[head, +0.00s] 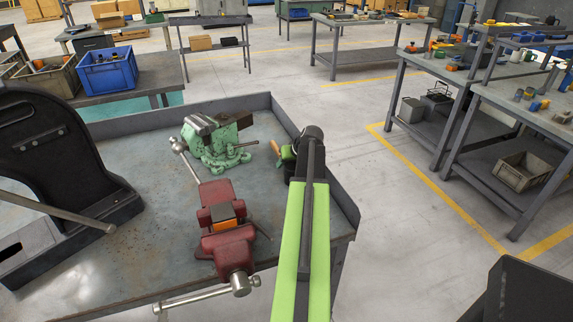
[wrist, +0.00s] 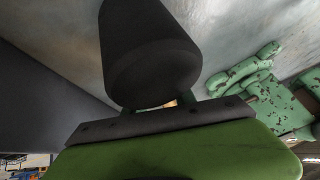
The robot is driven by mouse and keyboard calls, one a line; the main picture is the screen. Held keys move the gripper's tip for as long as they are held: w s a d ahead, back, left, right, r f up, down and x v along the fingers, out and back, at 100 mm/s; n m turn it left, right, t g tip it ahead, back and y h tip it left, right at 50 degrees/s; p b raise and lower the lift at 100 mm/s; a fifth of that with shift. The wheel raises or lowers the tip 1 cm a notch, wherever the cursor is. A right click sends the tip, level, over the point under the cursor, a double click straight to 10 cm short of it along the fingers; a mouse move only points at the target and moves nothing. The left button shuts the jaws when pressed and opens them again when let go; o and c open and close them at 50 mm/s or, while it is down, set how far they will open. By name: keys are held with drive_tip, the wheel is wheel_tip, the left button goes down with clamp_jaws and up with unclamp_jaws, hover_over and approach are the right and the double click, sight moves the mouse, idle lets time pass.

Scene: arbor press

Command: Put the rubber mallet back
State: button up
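The rubber mallet shows in the wrist view as a large black cylindrical head (wrist: 148,52) right in front of my gripper (wrist: 168,105). A small tan bit of its handle shows between dark finger parts there. In the head view, the mallet's wooden handle (head: 276,148) juts out to the left from my gripper (head: 288,160), above the right part of the workbench (head: 130,262). My gripper appears shut on the mallet. The fingertips are largely hidden by the mallet head and my arm.
A red vise (head: 224,246) with an orange block stands at the bench's front. A green vise (head: 212,148) stands behind it, left of my gripper. A black arbor press (head: 50,150) with a long lever fills the left. The bench has raised rims. Open floor lies to the right.

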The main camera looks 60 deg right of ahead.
drive_tip(key=shift+s+r+p, duration=0.15)
drive_tip(key=shift+r+p, duration=0.2)
drive_tip(key=shift+p, duration=0.05)
drive_tip(key=p+v, duration=0.9)
drive_tip(key=v, duration=0.1)
drive_tip(key=shift+s+a+r, duration=0.1)
drive_tip(key=shift+a+r, duration=0.05)
drive_tip(key=shift+r, duration=0.25)
drive_tip(key=shift+s+a+r, duration=0.1)
drive_tip(key=shift+s+r, duration=0.15)
drive_tip(key=shift+s, duration=0.1)
drive_tip(key=shift+f, duration=0.1)
